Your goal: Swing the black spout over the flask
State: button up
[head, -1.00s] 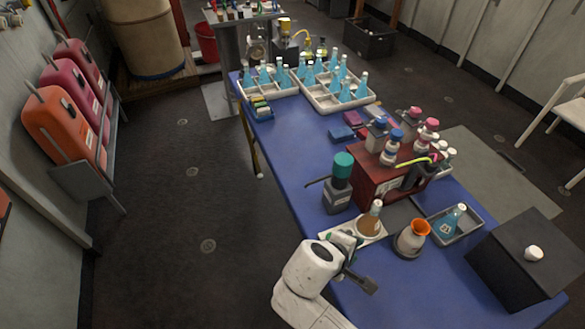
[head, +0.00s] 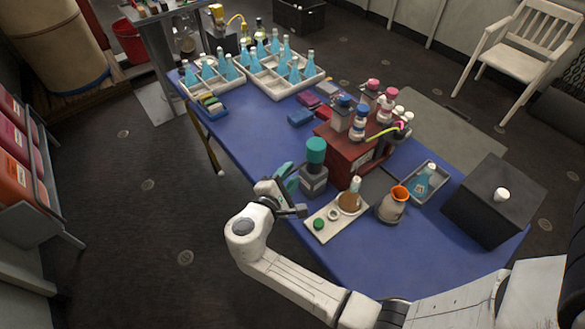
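A grey dispenser bottle (head: 314,182) with a teal top (head: 316,151) stands at the near left edge of the blue table. Its black spout is hidden behind my gripper or too small to make out. A brown flask (head: 349,201) with a pale top stands on a white tray (head: 323,235) to the right of the bottle. My gripper (head: 290,196) is just left of the bottle, with its fingers apart. I see nothing held between them. Whether a finger touches the bottle or spout cannot be told.
A green cap (head: 319,223) and a white ring lie on the tray. A black box (head: 492,205) fills the right end.

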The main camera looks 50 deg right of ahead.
jog(key=shift+x, duration=1.35)
jog(key=shift+c, duration=0.2)
grip_shut()
